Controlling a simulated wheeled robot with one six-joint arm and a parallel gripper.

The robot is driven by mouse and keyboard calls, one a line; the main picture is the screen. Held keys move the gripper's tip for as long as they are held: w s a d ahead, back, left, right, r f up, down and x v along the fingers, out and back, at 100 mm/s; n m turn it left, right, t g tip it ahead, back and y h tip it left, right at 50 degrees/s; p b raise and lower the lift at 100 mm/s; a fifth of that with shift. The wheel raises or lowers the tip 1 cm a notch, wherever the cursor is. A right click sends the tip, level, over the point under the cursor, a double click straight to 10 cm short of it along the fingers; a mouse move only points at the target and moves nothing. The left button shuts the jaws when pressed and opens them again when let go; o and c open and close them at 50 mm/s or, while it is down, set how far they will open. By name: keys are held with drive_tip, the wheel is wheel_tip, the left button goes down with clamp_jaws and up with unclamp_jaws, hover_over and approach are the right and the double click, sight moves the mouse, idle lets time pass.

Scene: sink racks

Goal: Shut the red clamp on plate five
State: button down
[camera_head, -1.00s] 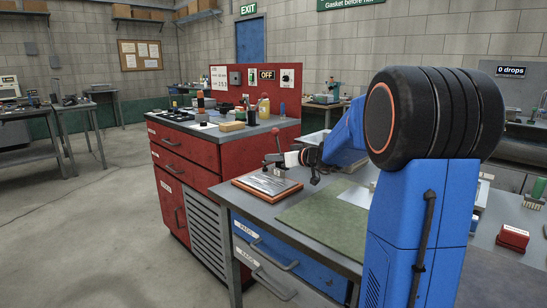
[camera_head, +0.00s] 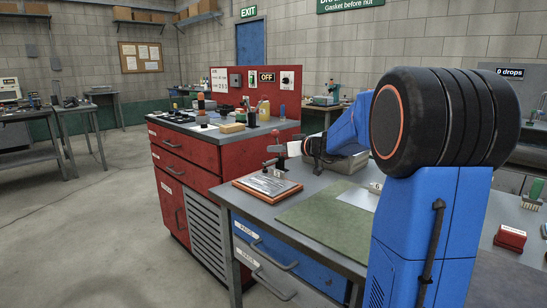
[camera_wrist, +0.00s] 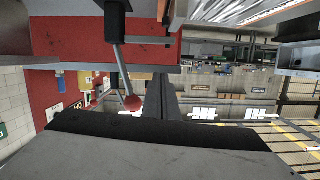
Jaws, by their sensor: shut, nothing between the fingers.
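The clamp (camera_head: 279,165) stands at the back edge of a framed silvery plate (camera_head: 266,184) on the grey bench. Its lever stands roughly upright, with a red ball knob (camera_head: 276,133) on top. In the wrist view, which looks upside down, the grey lever rod runs from a dark base to the red knob (camera_wrist: 132,102). My gripper (camera_head: 300,150) is just right of the lever in the head view. Its shut, empty dark fingers (camera_wrist: 162,90) show beside the knob in the wrist view. I cannot tell whether they touch it. The plate's number is not readable.
A green mat (camera_head: 322,218) lies on the bench right of the plate. A red cabinet (camera_head: 185,165) with bottles and tools on top stands behind left. A small red block (camera_head: 510,237) sits at far right. Floor at left is free.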

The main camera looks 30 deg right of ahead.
drive_tip(key=v, duration=0.8)
drive_tip(key=shift+s, duration=0.35)
drive_tip(key=shift+r, duration=0.1)
drive_tip(key=s+a+f+g, duration=0.1)
drive_tip(key=s+a, duration=0.2)
drive_tip(key=a, duration=0.1)
drive_tip(key=s+a+f+g, duration=0.1)
drive_tip(key=s+a+f, duration=0.1)
drive_tip(key=a, duration=0.3)
drive_tip(key=s+a+f+g+y, duration=0.1)
drive_tip(key=s+a+g, duration=0.1)
drive_tip(key=s+a, duration=0.2)
drive_tip(key=shift+a+f, duration=0.2)
drive_tip(key=shift+f, duration=0.1)
drive_tip(key=s+a+f+g+h, duration=0.1)
drive_tip(key=s+a+f+g, duration=0.15)
drive_tip(key=s, duration=0.45)
drive_tip(key=s+a+f+m+g+h, duration=0.1)
drive_tip(key=s+a+f, duration=0.25)
drive_tip(key=s, duration=0.25)
drive_tip(key=s+a+f+g+h, duration=0.1)
drive_tip(key=s+a+f+g, duration=0.1)
drive_tip(key=s+f, duration=0.35)
drive_tip(key=s+d+f+m+h, duration=0.2)
drive_tip(key=s+d+f+h, duration=0.1)
drive_tip(key=s, duration=0.8)
drive_tip(key=shift+s+d+f, duration=0.15)
drive_tip(key=shift+d+f, duration=0.3)
drive_tip(key=shift+f, duration=0.15)
